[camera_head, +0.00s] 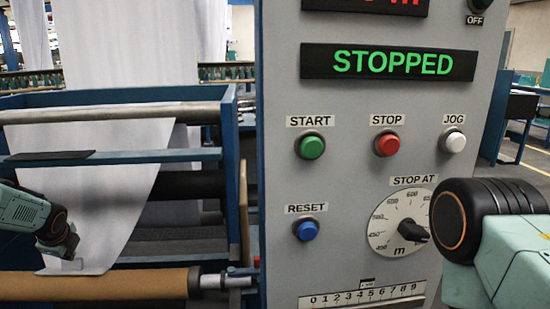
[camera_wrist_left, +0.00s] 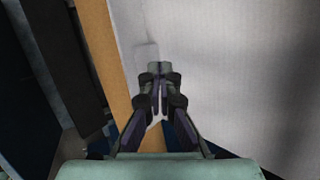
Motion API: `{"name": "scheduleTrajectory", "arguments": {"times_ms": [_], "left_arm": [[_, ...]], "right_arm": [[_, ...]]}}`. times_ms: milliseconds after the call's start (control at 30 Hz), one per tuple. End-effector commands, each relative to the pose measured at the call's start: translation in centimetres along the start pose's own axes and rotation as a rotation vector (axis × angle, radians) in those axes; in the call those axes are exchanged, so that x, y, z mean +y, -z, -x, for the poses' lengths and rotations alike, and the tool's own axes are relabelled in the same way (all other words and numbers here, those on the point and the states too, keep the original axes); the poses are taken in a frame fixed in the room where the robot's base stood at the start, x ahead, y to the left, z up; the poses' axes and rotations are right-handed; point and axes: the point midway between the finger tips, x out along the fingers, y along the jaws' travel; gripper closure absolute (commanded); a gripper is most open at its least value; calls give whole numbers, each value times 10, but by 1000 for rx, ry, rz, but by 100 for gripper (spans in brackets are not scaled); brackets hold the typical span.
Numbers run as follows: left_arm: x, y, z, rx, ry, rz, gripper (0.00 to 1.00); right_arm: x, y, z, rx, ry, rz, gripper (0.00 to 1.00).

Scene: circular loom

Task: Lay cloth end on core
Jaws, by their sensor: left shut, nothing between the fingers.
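The white cloth (camera_head: 85,195) hangs over a steel bar and narrows to a lower end at the brown core (camera_head: 120,284). That end meets the core's upper edge in the head view; how far it lies on the core is hard to tell. My left gripper (camera_head: 72,264) is shut and empty at the cloth's lower end, just above the core. In the left wrist view, its closed fingers (camera_wrist_left: 158,75) are in front of the cloth (camera_wrist_left: 230,75), with the core (camera_wrist_left: 110,60) to their left. My right gripper is out of view.
A grey control panel (camera_head: 350,165) stands right of the core, its display (camera_head: 390,62) reading STOPPED. It carries START (camera_head: 312,146), STOP (camera_head: 387,144), JOG (camera_head: 453,141) and RESET (camera_head: 306,230) buttons and a dial (camera_head: 402,226). A blue rail (camera_head: 150,157) crosses before the cloth.

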Motion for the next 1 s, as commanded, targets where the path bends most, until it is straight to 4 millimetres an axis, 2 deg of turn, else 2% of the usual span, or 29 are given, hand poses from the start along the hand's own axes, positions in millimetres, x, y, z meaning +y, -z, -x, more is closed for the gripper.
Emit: {"name": "scheduleTrajectory", "arguments": {"times_ms": [167,700,1000], "left_arm": [[-2,-2,4,0,0,0,100],[-28,-20,50,0,0,0,100],[-27,-19,49,0,-1,0,100]], "right_arm": [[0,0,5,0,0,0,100],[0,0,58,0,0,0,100],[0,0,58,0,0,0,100]]}}
